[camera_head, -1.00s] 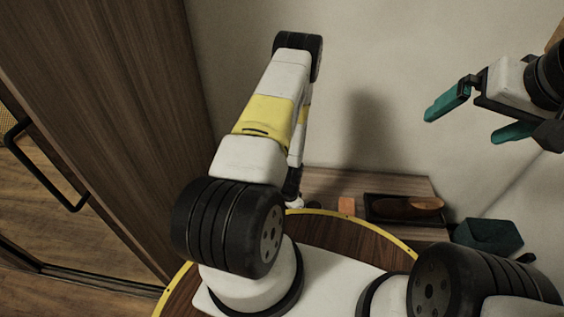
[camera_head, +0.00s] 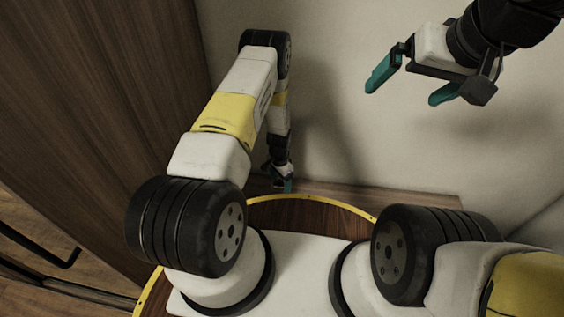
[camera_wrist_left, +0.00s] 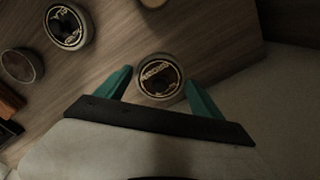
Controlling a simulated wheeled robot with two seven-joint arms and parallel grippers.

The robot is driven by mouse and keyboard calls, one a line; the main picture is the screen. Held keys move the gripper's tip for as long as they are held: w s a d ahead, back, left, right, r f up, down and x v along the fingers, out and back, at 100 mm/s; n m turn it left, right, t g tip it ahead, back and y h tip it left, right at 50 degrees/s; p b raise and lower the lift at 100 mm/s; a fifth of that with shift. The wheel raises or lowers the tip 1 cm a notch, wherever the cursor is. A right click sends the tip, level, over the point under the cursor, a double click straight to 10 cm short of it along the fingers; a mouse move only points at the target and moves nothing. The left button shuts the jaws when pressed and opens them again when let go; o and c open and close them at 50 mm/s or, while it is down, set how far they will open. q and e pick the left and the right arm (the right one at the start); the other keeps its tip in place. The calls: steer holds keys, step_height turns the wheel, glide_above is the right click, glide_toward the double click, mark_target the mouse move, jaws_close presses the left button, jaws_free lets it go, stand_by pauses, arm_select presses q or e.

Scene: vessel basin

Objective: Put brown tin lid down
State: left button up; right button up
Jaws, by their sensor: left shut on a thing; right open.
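My left gripper (camera_head: 283,186) reaches down at the far side of my base, just over the edge of a wooden surface. In the left wrist view its two teal fingers (camera_wrist_left: 159,77) are closed around a small round tin lid (camera_wrist_left: 158,91) with a dark face and light lettering. Whether the lid touches the wood below, I cannot tell. In the head view the lid is hidden or too small to make out. My right gripper (camera_head: 410,86) is open and empty, raised before the wall at the upper right.
The wooden surface (camera_wrist_left: 105,62) also bears another lettered round tin (camera_wrist_left: 67,27), a plain brown round piece (camera_wrist_left: 22,65) and a brown block (camera_wrist_left: 9,102) at the left. A pale wall (camera_head: 350,60) stands behind. A wooden cabinet door (camera_head: 90,90) stands at left.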

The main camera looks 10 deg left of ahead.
mark_target(280, 190)
arm_select(q)
steer(key=shift+f, duration=2.8)
steer(key=shift+f, duration=0.15)
steer(key=o, duration=1.3)
